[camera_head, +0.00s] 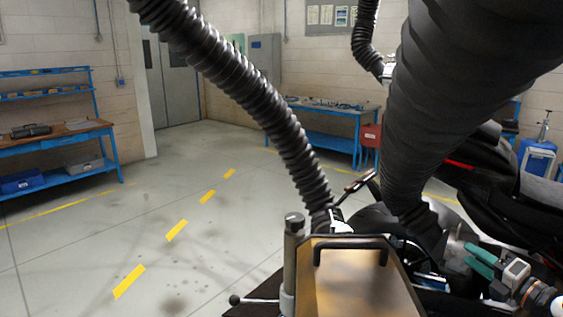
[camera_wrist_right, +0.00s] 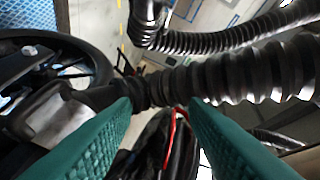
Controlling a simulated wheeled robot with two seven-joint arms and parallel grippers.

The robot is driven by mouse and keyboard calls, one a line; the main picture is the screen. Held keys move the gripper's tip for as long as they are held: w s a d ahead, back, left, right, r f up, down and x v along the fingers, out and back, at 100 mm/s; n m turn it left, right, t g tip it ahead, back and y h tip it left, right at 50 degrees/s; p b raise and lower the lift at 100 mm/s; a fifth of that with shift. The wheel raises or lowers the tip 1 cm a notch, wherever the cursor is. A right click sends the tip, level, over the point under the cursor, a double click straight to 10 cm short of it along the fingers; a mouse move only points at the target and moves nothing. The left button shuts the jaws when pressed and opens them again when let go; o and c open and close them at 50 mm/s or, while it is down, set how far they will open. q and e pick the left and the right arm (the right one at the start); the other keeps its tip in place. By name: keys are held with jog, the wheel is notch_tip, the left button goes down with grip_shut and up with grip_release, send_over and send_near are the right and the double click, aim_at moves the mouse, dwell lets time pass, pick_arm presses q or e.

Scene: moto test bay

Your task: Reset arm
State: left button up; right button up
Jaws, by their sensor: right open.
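My right gripper (camera_head: 468,255) is at the lower right of the head view, with its green fingers pointing left beside the dark motorcycle (camera_head: 470,185). In the right wrist view the right gripper (camera_wrist_right: 160,104) has its two green fingers spread apart, and no object is held between them. A ribbed black hose (camera_wrist_right: 225,78) crosses ahead of the fingertips. Dark motorcycle parts with a red line (camera_wrist_right: 172,130) show between and beyond the fingers. My left gripper is in neither view.
A thick black hose (camera_head: 430,100) hangs close over the right side, and a thinner ribbed hose (camera_head: 245,90) slants across the middle. A wooden-topped box with a black handle (camera_head: 365,285) stands in front. Blue workbenches (camera_head: 60,165) line the walls. The left floor (camera_head: 100,230) is clear.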

jog(key=d+m+h, duration=1.1)
jog(key=d+m, duration=0.1)
jog(key=m, duration=0.8)
jog(key=s+a+f+m+g, duration=0.15)
jog(key=s+f, duration=0.25)
jog(key=f, duration=0.9)
jog(key=s+a+f+m+g, duration=0.1)
jog(key=s+a+f+g, duration=0.25)
jog(key=f, duration=0.85)
jog(key=s+a+f+m+g, duration=0.1)
jog(key=s+f, duration=0.3)
jog(key=f, duration=0.9)
jog(key=s+a+f+g+y, duration=0.1)
jog(key=s+a+f+g, duration=0.1)
jog(key=s+a+f, duration=0.5)
jog(key=s+a+f+g+y, duration=0.1)
jog(key=s+a+f+g, duration=0.2)
jog(key=s+f, duration=0.65)
jog(key=s+a+f+g, duration=0.1)
jog(key=s+a+f, duration=0.2)
jog(key=s+a, duration=0.2)
jog(key=s+a+f+m+g+y, duration=0.1)
jog(key=s+a+f, duration=0.3)
jog(key=s, duration=0.7)
jog(key=s+a+f+g+y, duration=0.1)
jog(key=s+a+f+g, duration=0.1)
jog(key=s+a, duration=0.6)
jog(key=shift+s+f+g, duration=0.3)
jog(key=shift+s+f, duration=0.2)
jog(key=shift+f, duration=0.25)
